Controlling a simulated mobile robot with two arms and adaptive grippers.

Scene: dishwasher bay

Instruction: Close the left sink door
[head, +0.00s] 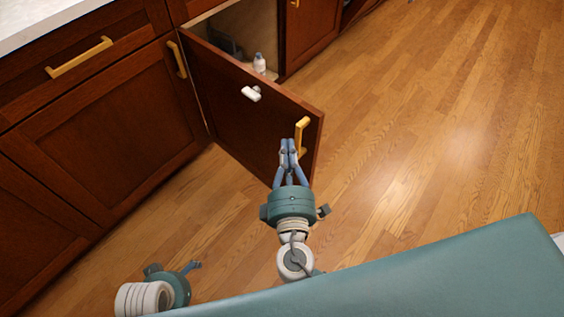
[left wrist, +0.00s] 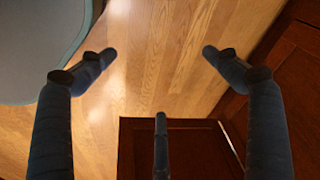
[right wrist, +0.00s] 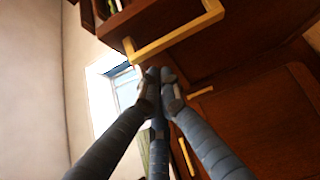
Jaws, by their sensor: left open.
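The left sink door (head: 245,120) is dark red-brown wood and stands swung open, hinged at its left edge. Its yellow bar handle (head: 302,132) is near the free edge. My right gripper (head: 288,146) is beside the handle, in front of the door's face. Its fingertips are together, with nothing seen between them. In the right wrist view a yellow handle (right wrist: 178,36) lies just beyond the fingertips; contact is unclear. My left gripper (left wrist: 160,70) is spread wide and empty over the floor, and mostly hidden in the head view.
Closed drawers and cabinets (head: 100,130) line the left, under a pale counter (head: 40,20). A small white bottle (head: 260,63) stands inside the open cabinet. A small white object (head: 251,93) shows against the door. The wooden floor (head: 440,120) to the right is clear.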

